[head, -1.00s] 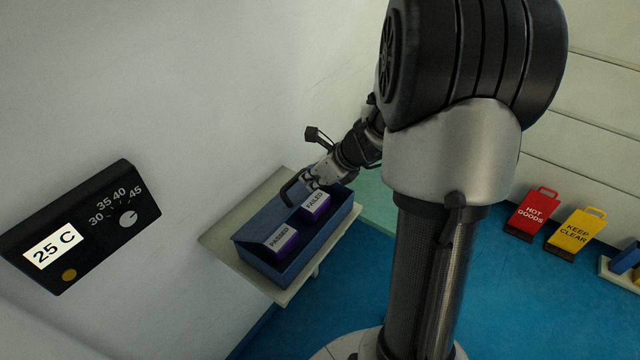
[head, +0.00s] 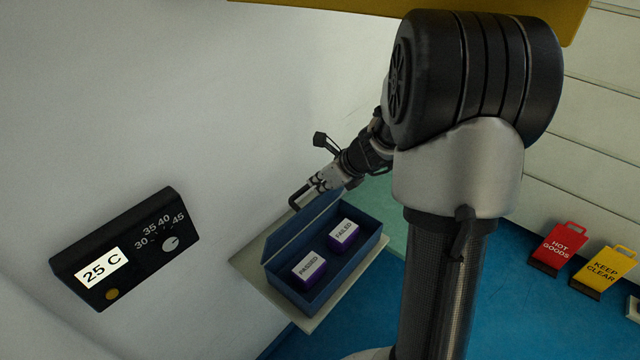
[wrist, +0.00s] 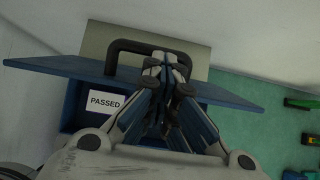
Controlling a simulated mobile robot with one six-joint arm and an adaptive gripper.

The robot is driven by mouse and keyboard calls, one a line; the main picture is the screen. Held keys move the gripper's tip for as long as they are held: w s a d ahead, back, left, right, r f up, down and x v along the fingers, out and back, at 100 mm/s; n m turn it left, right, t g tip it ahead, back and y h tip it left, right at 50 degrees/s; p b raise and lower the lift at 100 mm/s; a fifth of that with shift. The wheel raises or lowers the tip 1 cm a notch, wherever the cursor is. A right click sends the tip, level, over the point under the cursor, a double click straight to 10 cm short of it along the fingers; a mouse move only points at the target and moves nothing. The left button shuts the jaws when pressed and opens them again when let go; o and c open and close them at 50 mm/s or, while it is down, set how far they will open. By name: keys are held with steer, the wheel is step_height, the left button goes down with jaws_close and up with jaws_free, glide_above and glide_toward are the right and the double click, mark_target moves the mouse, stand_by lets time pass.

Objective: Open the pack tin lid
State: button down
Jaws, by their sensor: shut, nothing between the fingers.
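The pack tin (head: 318,290) is a blue open box on a pale shelf, holding two purple blocks labelled PASSED (head: 309,269) and FAILED (head: 343,235). Its blue lid (head: 290,236) stands raised along the wall side of the tin. In the wrist view the lid (wrist: 235,94) is a wide blue panel with a black handle (wrist: 113,56). My gripper (head: 308,190) is at the lid's upper edge by the handle, fingers closed and empty. In the wrist view my gripper (wrist: 167,65) overlaps the handle; I cannot tell if it touches.
The pale shelf (head: 250,270) meets the wall on the left. A dark temperature panel (head: 125,250) reading 25 C is on that wall. Blue floor is clear between.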

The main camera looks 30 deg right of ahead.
steer(key=shift+s+a+f, duration=0.15)
steer(key=shift+s+f, duration=0.15)
steer(key=shift+f, duration=0.15)
steer(key=shift+s+a+f, duration=0.15)
steer(key=shift+s+f, duration=0.1)
steer(key=shift+f, duration=0.2)
steer(key=w+r+v, duration=0.1)
steer(key=v, duration=1.2)
steer(key=w+a+f+n+b, duration=0.1)
steer(key=w+f+n+b, duration=0.1)
steer(key=f+n+b, duration=0.2)
steer(key=w+a+f+n+b, duration=0.1)
steer(key=w+f+n+b, duration=0.2)
steer(key=n+b, duration=0.5)
steer(key=w+a+f+n+b, duration=0.1)
steer(key=w+f+n+b, duration=0.1)
steer(key=f+n+b, duration=0.2)
steer(key=shift+w+a+f+n+b, duration=0.25)
steer(key=shift+f+n+b, duration=0.15)
steer(key=shift+n+b, duration=0.5)
steer(key=shift+r, duration=0.1)
